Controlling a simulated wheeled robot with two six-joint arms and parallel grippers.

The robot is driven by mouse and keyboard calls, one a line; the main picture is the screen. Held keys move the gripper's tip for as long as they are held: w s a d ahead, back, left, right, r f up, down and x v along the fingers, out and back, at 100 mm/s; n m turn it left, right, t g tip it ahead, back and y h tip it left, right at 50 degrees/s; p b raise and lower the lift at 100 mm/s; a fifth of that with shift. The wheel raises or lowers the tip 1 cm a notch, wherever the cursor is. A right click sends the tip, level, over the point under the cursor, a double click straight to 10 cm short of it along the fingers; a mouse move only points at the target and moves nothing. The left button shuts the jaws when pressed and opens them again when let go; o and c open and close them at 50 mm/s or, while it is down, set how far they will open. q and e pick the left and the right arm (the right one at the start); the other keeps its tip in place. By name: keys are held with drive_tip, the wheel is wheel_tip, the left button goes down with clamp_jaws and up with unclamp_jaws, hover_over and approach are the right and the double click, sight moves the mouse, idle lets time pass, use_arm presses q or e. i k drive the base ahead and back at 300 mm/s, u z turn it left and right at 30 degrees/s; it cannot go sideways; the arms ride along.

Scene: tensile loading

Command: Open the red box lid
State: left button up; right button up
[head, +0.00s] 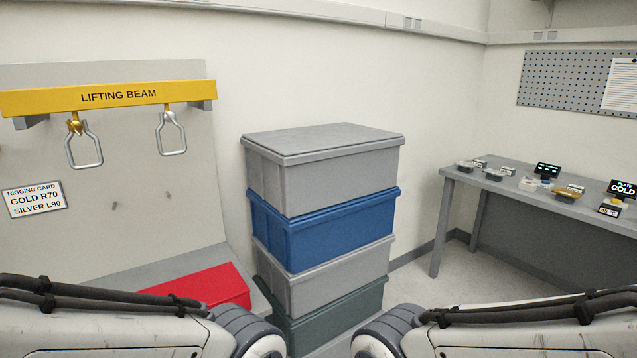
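A red box (213,284) sits low at the left, on or in front of a grey ledge at the foot of the wall panel. Its flat red top shows and looks shut. My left arm covers its near part. My two arms cross the bottom of the head view from both sides, but neither gripper is in the frame.
A stack of grey, blue and green bins (322,218) stands right of the red box. A yellow lifting beam (118,96) with two hanging shackles is on the left panel. A grey table (549,194) with small items stands at the right. Some floor is clear between bins and table.

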sight(218, 285)
drive_tip(key=u, duration=1)
drive_tip(key=i, duration=0.85)
drive_tip(key=u, duration=0.15)
